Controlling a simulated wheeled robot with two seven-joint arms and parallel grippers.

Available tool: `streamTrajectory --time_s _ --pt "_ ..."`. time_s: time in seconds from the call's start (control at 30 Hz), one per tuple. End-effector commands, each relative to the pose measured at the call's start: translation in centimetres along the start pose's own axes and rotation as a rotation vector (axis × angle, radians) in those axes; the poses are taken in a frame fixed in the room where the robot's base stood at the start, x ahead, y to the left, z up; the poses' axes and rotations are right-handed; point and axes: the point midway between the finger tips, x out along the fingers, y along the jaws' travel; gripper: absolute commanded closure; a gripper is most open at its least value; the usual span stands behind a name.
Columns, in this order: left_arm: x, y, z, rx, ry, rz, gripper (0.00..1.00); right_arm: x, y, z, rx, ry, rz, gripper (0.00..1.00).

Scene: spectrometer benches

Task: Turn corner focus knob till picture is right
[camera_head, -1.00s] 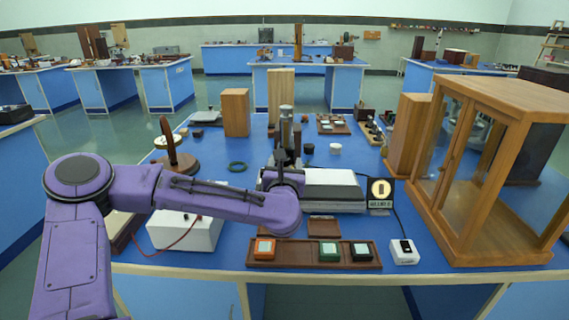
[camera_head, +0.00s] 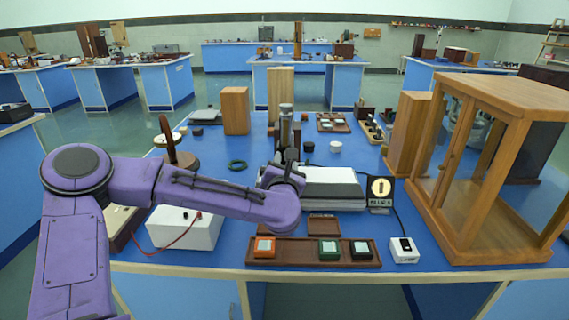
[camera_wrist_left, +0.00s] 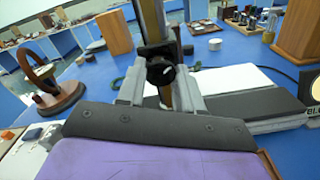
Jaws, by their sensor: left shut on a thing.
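The focus knob (camera_wrist_left: 161,72) is round and black with a pale mark, on a dark block of an upright post (camera_wrist_left: 152,22) in the left wrist view. My left gripper (camera_wrist_left: 160,84) is shut on the knob, with one grey finger on each side. In the head view my left gripper (camera_head: 290,158) is at the post (camera_head: 286,118); the arm largely hides the knob there. My right gripper is not in view.
A grey-white instrument (camera_head: 332,185) lies right behind my left wrist. A white box (camera_head: 184,230) with a red lead is at left. A wood-framed glass case (camera_head: 480,200) fills the right.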

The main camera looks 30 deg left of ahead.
Motion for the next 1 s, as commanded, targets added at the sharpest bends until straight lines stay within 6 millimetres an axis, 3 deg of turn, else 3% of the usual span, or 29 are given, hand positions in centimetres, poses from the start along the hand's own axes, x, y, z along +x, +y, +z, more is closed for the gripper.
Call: streamTrajectory --time_s 0.6,1.0 --pt "0.0 0.1 0.2 0.569 -0.002 -0.001 0.95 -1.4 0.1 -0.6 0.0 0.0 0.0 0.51" --pt "0.0 0.1 0.1 0.795 -0.001 -0.001 0.95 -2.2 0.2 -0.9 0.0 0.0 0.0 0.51"
